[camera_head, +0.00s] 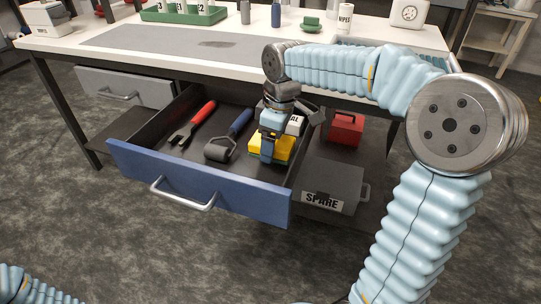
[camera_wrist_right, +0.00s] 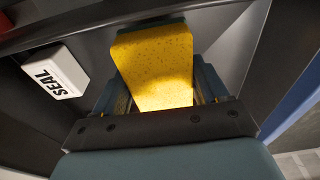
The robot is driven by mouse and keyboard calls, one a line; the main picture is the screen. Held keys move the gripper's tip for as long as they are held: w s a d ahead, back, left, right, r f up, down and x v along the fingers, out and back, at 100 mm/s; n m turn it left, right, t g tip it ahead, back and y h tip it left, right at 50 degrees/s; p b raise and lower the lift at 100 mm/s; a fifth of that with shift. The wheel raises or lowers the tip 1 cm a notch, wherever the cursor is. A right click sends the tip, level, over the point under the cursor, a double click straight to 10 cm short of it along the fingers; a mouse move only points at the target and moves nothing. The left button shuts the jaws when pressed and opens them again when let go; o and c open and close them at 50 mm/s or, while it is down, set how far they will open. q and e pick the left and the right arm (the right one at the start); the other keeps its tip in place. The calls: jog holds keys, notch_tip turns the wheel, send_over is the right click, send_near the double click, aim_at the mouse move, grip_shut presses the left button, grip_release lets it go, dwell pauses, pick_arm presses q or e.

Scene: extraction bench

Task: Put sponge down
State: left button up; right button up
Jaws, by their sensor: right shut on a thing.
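A yellow sponge (camera_head: 272,146) with a dark green layer is in the right part of the open blue-fronted drawer (camera_head: 200,178). My right gripper (camera_head: 267,150) reaches down into the drawer and is shut on the sponge. In the right wrist view the sponge (camera_wrist_right: 155,65) sits between the two fingers (camera_wrist_right: 160,95). Whether the sponge touches the drawer floor cannot be told. Of my left arm only a blue sleeve shows at the lower left; its gripper is out of view.
The drawer also holds a red-handled tool (camera_head: 193,122), a blue-handled roller (camera_head: 229,136) and a white SEAL box (camera_wrist_right: 56,72) beside the sponge. A grey SPARE case (camera_head: 330,183) and a red box (camera_head: 345,129) are right of the drawer. The white bench top (camera_head: 60,42) lies behind.

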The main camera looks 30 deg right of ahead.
jog(key=shift+f+b, duration=0.3)
jog(key=shift+f, duration=1.55)
jog(key=shift+f, duration=0.15)
jog(key=o, duration=0.9)
jog(key=shift+o, duration=0.2)
